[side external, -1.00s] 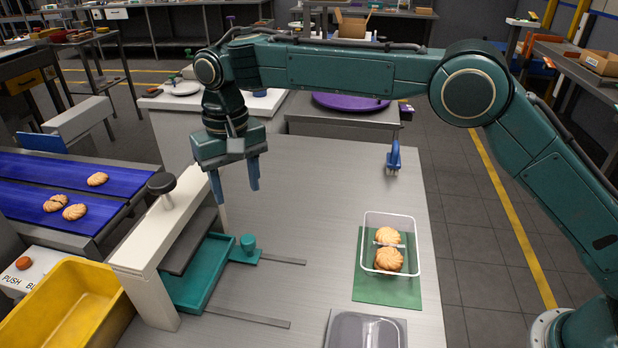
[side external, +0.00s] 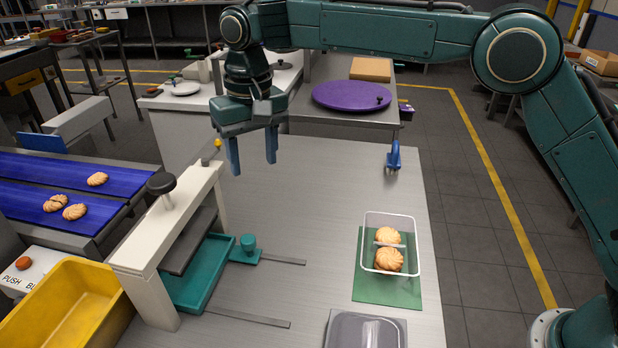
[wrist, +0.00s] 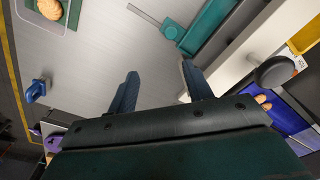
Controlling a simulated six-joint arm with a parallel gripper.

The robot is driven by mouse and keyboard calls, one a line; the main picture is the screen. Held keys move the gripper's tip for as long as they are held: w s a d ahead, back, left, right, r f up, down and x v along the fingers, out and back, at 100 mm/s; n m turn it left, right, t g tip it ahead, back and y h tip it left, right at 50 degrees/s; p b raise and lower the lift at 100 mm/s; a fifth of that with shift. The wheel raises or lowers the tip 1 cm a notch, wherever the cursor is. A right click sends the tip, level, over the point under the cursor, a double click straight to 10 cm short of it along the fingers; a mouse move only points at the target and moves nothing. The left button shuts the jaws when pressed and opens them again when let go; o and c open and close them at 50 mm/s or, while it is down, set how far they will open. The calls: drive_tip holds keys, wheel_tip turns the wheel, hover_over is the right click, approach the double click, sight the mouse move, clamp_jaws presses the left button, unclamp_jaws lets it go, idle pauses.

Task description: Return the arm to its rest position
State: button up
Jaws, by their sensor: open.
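My gripper (side external: 252,154) is open and empty, pointing down above the back left part of the metal table (side external: 310,220). Its two blue fingers also show apart in the wrist view (wrist: 160,88), with nothing between them. The clear tray (side external: 417,247) stands on a green mat (side external: 385,292) at the right, well away from my gripper. Two biscuits (side external: 389,260) lie in the tray, one in front of the other.
A cream press frame (side external: 143,258) with a dark knob and a teal sliding tray (side external: 207,285) stands at the left. A yellow bin (side external: 68,308) and a blue conveyor (side external: 55,178) with several biscuits lie beyond. A blue-handled tool (side external: 393,157) lies at the back right. The table's middle is clear.

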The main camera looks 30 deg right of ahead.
drive_tip(key=s+d+r+t, duration=0.1)
drive_tip(key=s+d+r, duration=0.4)
drive_tip(key=s+d, duration=0.3)
drive_tip(key=s+d+r+t, duration=0.1)
drive_tip(key=s+d+r, duration=0.45)
drive_tip(key=d, duration=0.45)
drive_tip(key=s+d+f+t, duration=0.1)
drive_tip(key=s+d+f, duration=0.1)
drive_tip(key=s, duration=0.4)
drive_tip(key=s+d+f+t, duration=0.1)
drive_tip(key=s+d+f, duration=0.1)
drive_tip(key=s+d, duration=0.2)
drive_tip(key=s+d+f+t, duration=0.1)
drive_tip(key=s+d+f, duration=0.2)
drive_tip(key=s, duration=0.7)
drive_tip(key=shift+d, duration=0.4)
